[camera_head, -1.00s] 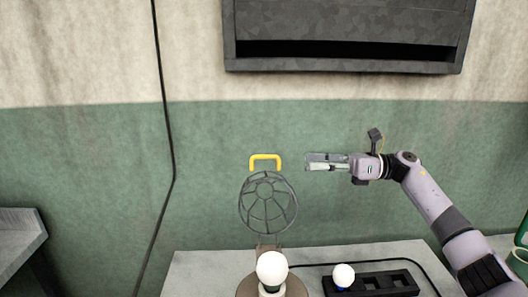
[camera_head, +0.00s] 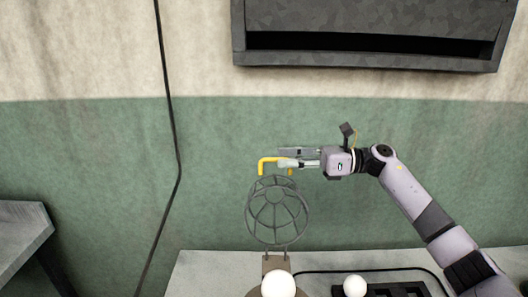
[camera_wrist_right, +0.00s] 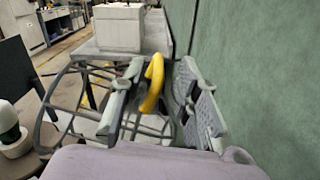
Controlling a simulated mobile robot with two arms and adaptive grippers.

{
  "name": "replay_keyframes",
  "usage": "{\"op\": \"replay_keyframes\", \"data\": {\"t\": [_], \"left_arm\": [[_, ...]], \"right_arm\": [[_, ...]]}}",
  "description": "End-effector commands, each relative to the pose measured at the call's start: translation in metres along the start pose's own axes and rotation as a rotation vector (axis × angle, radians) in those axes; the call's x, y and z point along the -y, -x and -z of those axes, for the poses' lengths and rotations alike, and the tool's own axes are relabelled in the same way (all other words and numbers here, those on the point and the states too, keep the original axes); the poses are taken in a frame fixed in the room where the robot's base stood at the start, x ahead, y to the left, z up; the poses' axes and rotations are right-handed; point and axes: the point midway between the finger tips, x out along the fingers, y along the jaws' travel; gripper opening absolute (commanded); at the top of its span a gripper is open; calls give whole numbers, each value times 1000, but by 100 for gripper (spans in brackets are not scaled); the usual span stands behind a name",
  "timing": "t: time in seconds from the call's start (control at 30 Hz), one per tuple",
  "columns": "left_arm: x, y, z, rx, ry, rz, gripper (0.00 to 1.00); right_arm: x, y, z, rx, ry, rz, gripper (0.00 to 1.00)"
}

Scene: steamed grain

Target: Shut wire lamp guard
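The wire lamp guard (camera_head: 277,212) is a dark grey cage that stands open, raised on its hinge behind the white bulb (camera_head: 278,285) of the lamp. A yellow handle (camera_head: 262,165) is at its top. My right gripper (camera_head: 281,157) is at the handle, coming from the right, with its fingers apart. In the right wrist view the yellow handle (camera_wrist_right: 153,84) shows between the two open fingers (camera_wrist_right: 160,70), and the wire cage (camera_wrist_right: 68,98) is behind and to the left. I cannot tell whether a finger touches the handle. My left gripper is out of view.
A second white bulb (camera_head: 355,286) sits by a black tray (camera_head: 408,290) on the grey table (camera_head: 205,270). A black cable (camera_head: 390,270) crosses the table. A dark cabinet (camera_head: 370,25) hangs on the wall above. The air left of the guard is free.

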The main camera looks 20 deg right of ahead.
Motion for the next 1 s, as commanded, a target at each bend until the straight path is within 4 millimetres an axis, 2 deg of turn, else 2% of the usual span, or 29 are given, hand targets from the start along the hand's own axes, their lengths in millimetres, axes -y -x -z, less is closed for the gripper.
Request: {"op": "replay_keyframes", "data": {"t": [0.03, 0.2, 0.4, 0.73, 1.0], "left_arm": [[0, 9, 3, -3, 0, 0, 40], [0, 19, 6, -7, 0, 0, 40], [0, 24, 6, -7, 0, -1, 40], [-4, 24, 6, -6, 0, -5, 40], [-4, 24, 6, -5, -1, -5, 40]], "right_arm": [[-2, -12, -5, 1, 1, -4, 30], [-1, -41, -4, 2, 1, -3, 30], [0, -59, -1, 0, 1, -1, 30], [0, -62, 0, 0, 1, 0, 30], [0, -61, 0, 0, 1, 0, 12]]}}
